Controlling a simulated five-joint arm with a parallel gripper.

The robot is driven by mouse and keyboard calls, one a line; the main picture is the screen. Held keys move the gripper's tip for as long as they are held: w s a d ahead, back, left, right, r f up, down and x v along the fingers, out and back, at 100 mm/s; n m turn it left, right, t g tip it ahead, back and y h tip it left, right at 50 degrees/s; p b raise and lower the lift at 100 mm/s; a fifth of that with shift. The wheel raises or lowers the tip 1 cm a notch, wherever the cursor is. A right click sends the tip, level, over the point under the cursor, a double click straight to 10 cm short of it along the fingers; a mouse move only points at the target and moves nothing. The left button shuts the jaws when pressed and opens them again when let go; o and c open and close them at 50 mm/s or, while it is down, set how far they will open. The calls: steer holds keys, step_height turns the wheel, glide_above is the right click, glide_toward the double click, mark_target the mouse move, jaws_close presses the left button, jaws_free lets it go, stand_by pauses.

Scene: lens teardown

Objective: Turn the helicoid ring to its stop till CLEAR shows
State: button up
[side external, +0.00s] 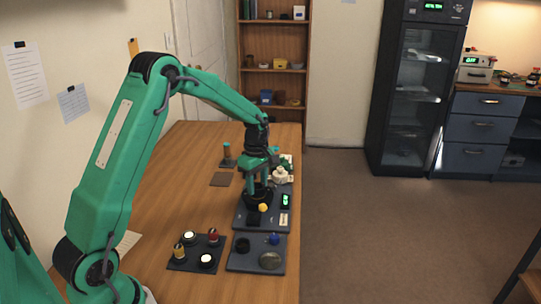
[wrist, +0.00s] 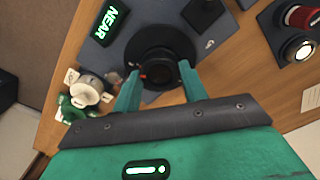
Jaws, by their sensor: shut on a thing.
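The helicoid ring (wrist: 158,48) is a black lens ring standing on a dark grey plate (wrist: 222,45). In the wrist view my gripper (wrist: 159,76) has one green finger on each side of it, shut on the ring. In the side external view my gripper (side external: 257,182) points down onto the black ring (side external: 257,198), whose far side is partly hidden. A small display (wrist: 111,25) beside the ring reads NEAR in green; it also shows in the side external view (side external: 285,201), too small to read there.
A dark tray (side external: 190,264) with white, red and yellow-topped parts stands at the front left. A second tray (side external: 238,266) holds a black ring, a blue part and a grey disc. White and green parts (side external: 281,174) stand close behind the gripper.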

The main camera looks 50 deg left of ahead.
steer(key=shift+m, duration=0.4)
steer(key=m, duration=0.9)
steer(key=shift+m, duration=0.4)
steer(key=m, duration=1.1)
steer(key=o, duration=1)
steer(key=shift+r, duration=0.1)
